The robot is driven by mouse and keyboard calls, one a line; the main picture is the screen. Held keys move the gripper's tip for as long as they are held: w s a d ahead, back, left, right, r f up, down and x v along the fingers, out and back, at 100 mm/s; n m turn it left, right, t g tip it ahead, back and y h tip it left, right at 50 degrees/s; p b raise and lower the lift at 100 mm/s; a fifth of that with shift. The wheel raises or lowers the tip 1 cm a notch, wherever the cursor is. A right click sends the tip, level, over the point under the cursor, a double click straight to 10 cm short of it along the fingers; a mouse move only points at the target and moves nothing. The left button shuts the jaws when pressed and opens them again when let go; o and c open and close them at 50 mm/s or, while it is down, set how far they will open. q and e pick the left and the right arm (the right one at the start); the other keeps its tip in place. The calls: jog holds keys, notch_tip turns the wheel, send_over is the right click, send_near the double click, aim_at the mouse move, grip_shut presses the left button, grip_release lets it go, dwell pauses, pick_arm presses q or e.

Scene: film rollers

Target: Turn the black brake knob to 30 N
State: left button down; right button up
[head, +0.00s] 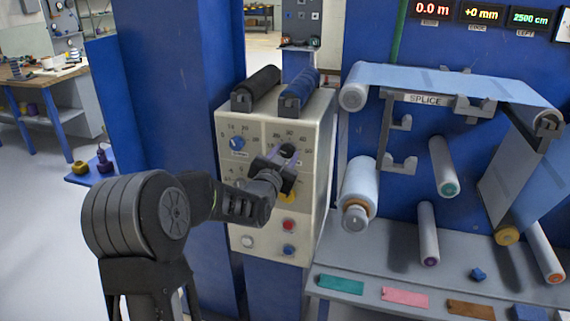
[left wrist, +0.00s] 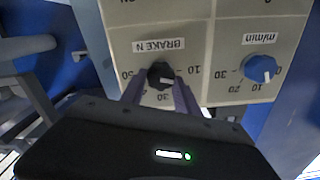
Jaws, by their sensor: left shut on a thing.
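The black brake knob (head: 288,150) is on the cream control panel, in the upper right part of its front. In the left wrist view the knob (left wrist: 160,74) appears under an upside-down "BRAKE N" label (left wrist: 158,45), with the marks 50, 30 and 10 around it. Its white pointer mark seems to face between 10 and 30; the exact value is hard to read. My left gripper (head: 282,162) reaches the panel from the left. In the left wrist view its purple fingers (left wrist: 160,88) are shut on the knob, one on each side. My right gripper is out of view.
A blue m/min knob (head: 237,143) sits left of the brake knob. Red (head: 289,224) and blue (head: 288,250) buttons are below. Black (head: 256,88) and blue (head: 299,88) rolls lie on top. The splice station (head: 424,99) with film rollers stands to the right.

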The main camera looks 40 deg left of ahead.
pick_arm(q)
jog(key=m+b, duration=0.2)
jog(key=shift+f+m+b, duration=0.25)
jog(key=shift+m+b, duration=0.1)
jog(key=shift+m, duration=0.05)
jog(key=m+b, duration=0.2)
jog(key=m, duration=0.1)
jog(key=shift+d+m, duration=0.1)
jog(key=shift+m, duration=0.2)
jog(key=m+b, duration=0.1)
jog(key=m, duration=0.2)
jog(key=shift+m+b, duration=0.3)
jog(key=m, duration=0.4)
jog(key=c, duration=0.9)
grip_release()
